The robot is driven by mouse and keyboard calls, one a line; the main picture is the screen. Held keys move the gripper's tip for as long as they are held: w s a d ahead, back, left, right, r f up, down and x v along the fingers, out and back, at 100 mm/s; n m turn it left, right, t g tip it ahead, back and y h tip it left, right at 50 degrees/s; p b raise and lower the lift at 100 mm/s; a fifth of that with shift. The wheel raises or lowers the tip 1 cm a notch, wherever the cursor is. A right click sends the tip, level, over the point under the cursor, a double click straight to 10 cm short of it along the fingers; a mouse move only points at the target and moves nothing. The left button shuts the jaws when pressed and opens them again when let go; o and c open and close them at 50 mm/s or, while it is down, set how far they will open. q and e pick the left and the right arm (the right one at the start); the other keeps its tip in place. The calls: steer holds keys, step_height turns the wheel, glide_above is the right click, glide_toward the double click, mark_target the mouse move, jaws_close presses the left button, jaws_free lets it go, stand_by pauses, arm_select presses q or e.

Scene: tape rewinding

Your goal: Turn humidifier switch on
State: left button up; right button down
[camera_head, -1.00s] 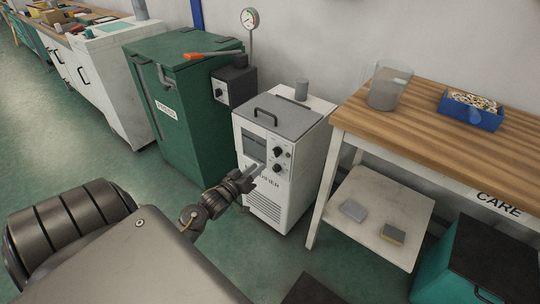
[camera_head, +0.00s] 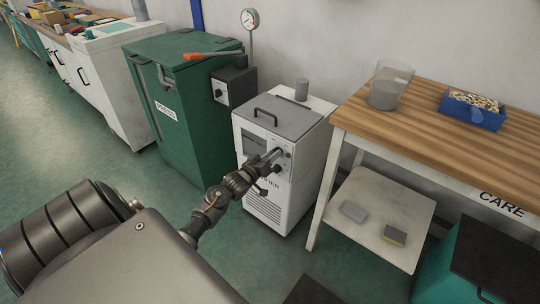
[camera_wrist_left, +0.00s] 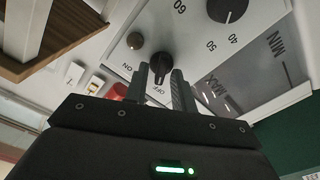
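The humidifier (camera_head: 270,205) is a white cabinet with a grey top, dials and a dark gauge window. Its black ON/OFF switch knob (camera_wrist_left: 161,66) shows in the left wrist view, with its ridge towards OFF. My left gripper (camera_wrist_left: 161,78) points at the panel, its two fingers apart on either side of the knob's ridge. The fingertips are at or just short of the knob; I cannot tell whether they touch it. In the head view my left gripper (camera_head: 276,156) covers the lower part of the panel and hides the switch. My right gripper is out of view.
A green cabinet (camera_head: 190,120) stands left of the humidifier. A wooden-topped table (camera_head: 440,135) stands close on its right, with a beaker (camera_head: 389,87) and a blue box (camera_head: 472,111).

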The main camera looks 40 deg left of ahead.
arm_select(q)
steer(key=c, duration=0.5)
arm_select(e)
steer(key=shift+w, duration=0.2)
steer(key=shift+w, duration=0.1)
arm_select(q)
steer(key=m+p, duration=0.3)
steer(key=m, duration=0.9)
steer(key=shift+d, duration=0.1)
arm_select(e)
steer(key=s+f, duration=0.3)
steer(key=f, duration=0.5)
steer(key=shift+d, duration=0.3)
arm_select(q)
steer(key=shift+r, duration=0.1)
